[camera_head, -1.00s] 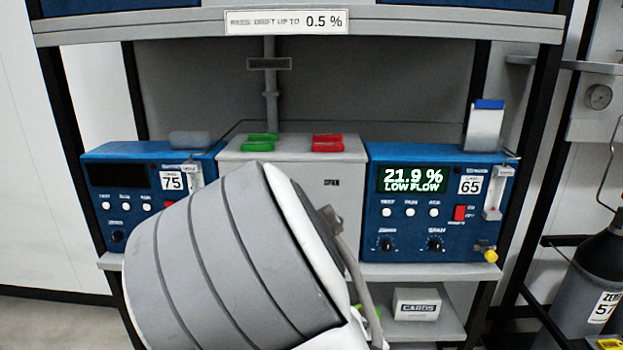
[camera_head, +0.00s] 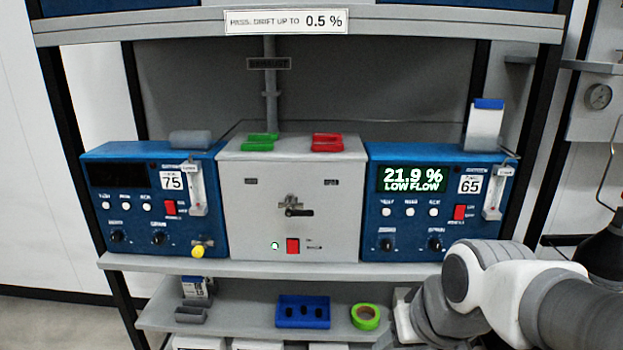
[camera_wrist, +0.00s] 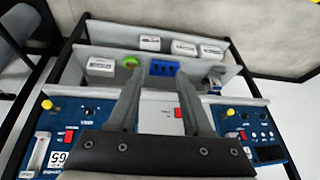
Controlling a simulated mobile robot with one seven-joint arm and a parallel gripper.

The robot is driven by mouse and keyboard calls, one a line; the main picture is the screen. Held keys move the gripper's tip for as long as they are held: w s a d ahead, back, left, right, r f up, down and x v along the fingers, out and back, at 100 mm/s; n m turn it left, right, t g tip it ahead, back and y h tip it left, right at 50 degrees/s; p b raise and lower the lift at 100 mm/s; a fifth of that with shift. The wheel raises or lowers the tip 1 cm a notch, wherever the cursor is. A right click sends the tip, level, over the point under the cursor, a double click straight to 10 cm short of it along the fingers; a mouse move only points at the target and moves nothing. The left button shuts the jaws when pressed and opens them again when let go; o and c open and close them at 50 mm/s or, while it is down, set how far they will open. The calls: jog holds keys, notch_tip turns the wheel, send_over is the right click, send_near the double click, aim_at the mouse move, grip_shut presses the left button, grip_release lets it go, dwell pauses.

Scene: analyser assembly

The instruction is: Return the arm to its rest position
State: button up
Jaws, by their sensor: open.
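My arm (camera_head: 500,290) shows in the head view at the lower right, bent in front of the right analyser and the lower shelf. My gripper lies outside the head view. In the wrist view, which looks upside down, my gripper (camera_wrist: 160,80) has its two grey fingers spread apart with nothing between them. The fingers point toward the shelf edge in front of the grey middle box, apart from the objects on the lower shelf.
The left analyser (camera_head: 150,200), the grey middle box (camera_head: 290,190) and the right analyser (camera_head: 400,220) stand side by side. Below are a blue holder (camera_head: 303,312) and green tape (camera_head: 366,316). A dark cylinder (camera_head: 608,255) stands at the far right.

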jog(key=s+d+r+p, duration=0.1)
jog(key=s+r+p, duration=0.1)
jog(key=r+p, duration=0.5)
jog(key=s+r+h+p, duration=0.1)
jog(key=s+r+p, duration=0.2)
jog(key=r+p, duration=0.5)
notch_tip(320, 180, up, 4)
jog(key=shift+d+r+m+t, duration=0.25)
jog(key=shift+d+m+t, duration=0.1)
jog(key=shift+m+t, duration=0.05)
jog(key=shift+d, duration=0.1)
